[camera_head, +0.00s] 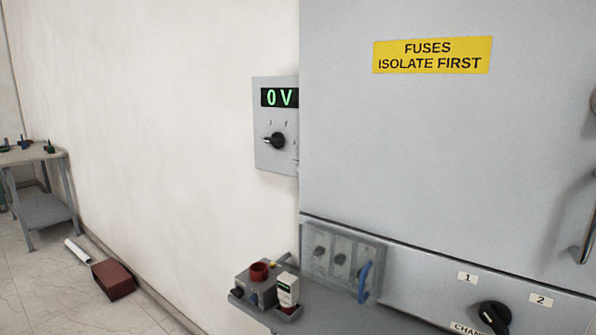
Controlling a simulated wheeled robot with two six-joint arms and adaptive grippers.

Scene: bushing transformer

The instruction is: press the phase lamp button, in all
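No part that I can tell to be the phase lamp button shows in the head view. A grey cabinet (440,140) with a yellow "FUSES ISOLATE FIRST" label (432,55) fills the right side. On the wall to its left is a grey meter box (262,155) reading "0 V", with a black knob (275,140). Low in the middle, a small grey unit (262,283) with a red round top (259,271) stands beside a white device (287,290) with a small dark display. Neither of my grippers is in view.
A clear-covered panel (335,258) with a blue handle (364,282) is low on the cabinet. A black selector (494,317) sits below labels 1 and 2. A metal handle (588,235) is at right.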

